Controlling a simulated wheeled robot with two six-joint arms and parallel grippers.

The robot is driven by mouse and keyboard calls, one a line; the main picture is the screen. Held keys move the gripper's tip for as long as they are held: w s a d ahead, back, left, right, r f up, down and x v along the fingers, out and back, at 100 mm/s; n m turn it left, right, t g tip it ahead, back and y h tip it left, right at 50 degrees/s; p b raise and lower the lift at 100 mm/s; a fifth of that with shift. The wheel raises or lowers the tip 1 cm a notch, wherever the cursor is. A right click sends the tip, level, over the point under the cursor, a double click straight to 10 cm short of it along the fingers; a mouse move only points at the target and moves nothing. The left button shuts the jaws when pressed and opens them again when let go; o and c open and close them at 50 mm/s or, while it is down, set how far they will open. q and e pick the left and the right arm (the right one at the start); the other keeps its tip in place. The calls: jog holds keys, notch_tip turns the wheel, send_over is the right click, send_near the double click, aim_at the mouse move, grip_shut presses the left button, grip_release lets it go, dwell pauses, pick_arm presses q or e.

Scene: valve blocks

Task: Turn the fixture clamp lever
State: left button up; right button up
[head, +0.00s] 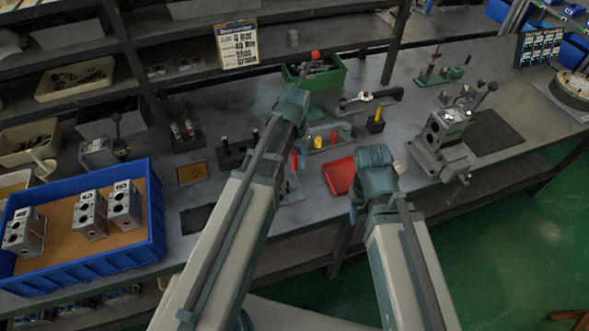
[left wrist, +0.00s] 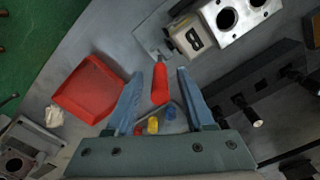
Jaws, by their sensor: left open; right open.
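A red lever handle (left wrist: 160,84) lies between the spread fingers of my left gripper (left wrist: 160,73) in the left wrist view, with a gap on both sides. It joins a pale grey clamp piece (left wrist: 190,38) beside a metal valve block (left wrist: 240,14). In the head view the red handle (head: 295,162) shows just right of my left forearm, which hides most of the fixture and the left gripper. My left gripper is open and holds nothing. My right arm reaches over the bench front near a red tray, but its gripper does not show.
A blue crate (head: 153,250) with valve blocks stands at left. Another fixture with a block (head: 440,140) stands at right. A green bin (head: 330,75) is at the back.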

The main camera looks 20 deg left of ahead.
pick_arm(q)
jog(key=shift+f+b, duration=0.3)
jog(key=shift+f, duration=0.35)
grip_shut()
dwell(1.0)
